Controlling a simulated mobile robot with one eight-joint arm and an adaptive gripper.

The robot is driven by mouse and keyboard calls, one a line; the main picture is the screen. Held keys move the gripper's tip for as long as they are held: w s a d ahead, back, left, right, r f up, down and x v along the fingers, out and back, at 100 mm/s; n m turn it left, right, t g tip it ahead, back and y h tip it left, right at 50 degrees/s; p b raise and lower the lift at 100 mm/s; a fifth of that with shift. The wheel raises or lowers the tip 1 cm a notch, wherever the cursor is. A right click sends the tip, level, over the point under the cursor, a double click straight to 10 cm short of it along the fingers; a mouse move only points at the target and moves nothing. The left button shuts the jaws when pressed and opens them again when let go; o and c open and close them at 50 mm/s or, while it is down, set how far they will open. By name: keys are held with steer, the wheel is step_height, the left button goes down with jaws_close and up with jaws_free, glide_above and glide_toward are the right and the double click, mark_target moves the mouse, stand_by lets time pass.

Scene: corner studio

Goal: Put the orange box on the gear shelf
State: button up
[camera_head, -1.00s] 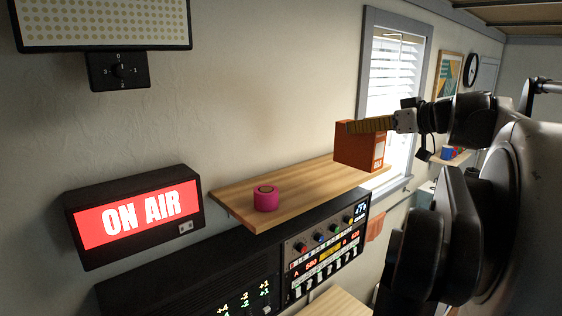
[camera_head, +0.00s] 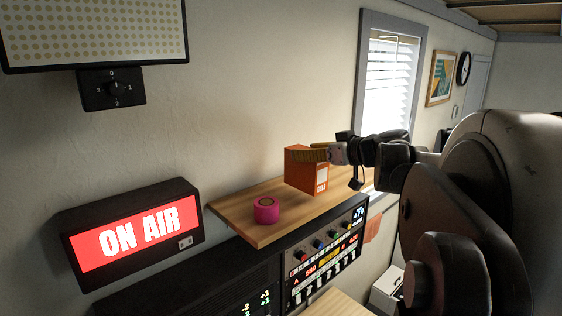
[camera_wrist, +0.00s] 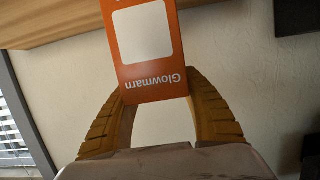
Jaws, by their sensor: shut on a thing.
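The orange box (camera_head: 305,171) has a white label and is held in my gripper (camera_head: 318,153). In the head view it appears over the right half of the wooden gear shelf (camera_head: 262,233); whether it touches the shelf is hard to tell. In the wrist view the orange box (camera_wrist: 152,70) shows a white panel and upside-down lettering. The yellow ribbed fingers of my gripper (camera_wrist: 158,98) are shut on its sides. The wooden shelf (camera_wrist: 50,24) edge crosses the top of the wrist view.
A pink roll (camera_head: 266,210) stands on the shelf's left part. A rack of lit equipment (camera_head: 325,258) sits below the shelf. A lit ON AIR sign (camera_head: 135,235) is at left. A window (camera_head: 388,80) is behind at right. Bare shelf lies between roll and box.

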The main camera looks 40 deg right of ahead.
mark_target(307, 163)
step_height(307, 163, down, 4)
steer(key=shift+d+r+p, duration=0.1)
steer(key=shift+r+p, duration=0.1)
steer(key=shift+p, duration=0.2)
steer(key=shift+s, duration=0.1)
steer(key=o, duration=1.4)
steer(key=shift+f, duration=0.1)
steer(key=shift+r, duration=0.2)
steer(key=b+v, duration=0.2)
steer(key=v, duration=1)
